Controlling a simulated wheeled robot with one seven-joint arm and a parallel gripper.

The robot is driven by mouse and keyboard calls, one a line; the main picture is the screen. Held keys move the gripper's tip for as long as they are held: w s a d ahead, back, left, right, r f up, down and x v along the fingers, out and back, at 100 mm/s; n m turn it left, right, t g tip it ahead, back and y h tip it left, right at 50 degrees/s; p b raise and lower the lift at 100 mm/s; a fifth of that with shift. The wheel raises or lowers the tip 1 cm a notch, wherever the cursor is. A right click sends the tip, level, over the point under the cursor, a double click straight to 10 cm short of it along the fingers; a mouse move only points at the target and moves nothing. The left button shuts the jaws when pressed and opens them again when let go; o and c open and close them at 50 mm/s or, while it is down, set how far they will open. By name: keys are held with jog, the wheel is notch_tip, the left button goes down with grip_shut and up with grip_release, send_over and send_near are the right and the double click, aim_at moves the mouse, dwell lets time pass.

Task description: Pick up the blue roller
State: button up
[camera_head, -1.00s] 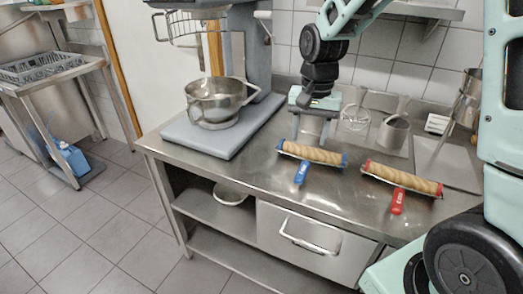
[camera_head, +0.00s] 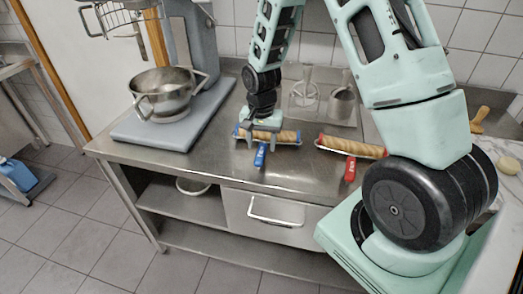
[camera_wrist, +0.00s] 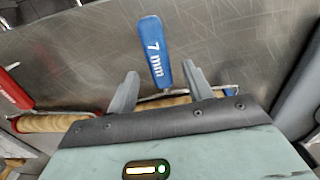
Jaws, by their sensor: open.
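The blue roller (camera_head: 287,137) lies on the steel table, a wooden cylinder with blue end caps and a blue handle toward the table's front edge. In the wrist view its blue handle (camera_wrist: 154,55), marked "7 mm", points away from my gripper. My gripper (camera_head: 261,137) is low over the roller. In the wrist view my gripper (camera_wrist: 160,80) is open, with one finger on each side of the handle's base. The fingers appear apart from the handle. The gripper's body hides most of the wooden cylinder. Whether the fingertips touch the table cannot be told.
A red-handled roller (camera_head: 352,147) lies to the right on the same table; it also shows in the wrist view (camera_wrist: 55,123). A mixer with a steel bowl (camera_head: 162,92) stands at the left. Utensils in holders (camera_head: 341,104) stand behind. The table front is clear.

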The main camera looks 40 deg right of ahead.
aim_at(261, 149)
jog(key=shift+f+p, duration=1)
jog(key=shift+f, duration=1.6)
grip_shut()
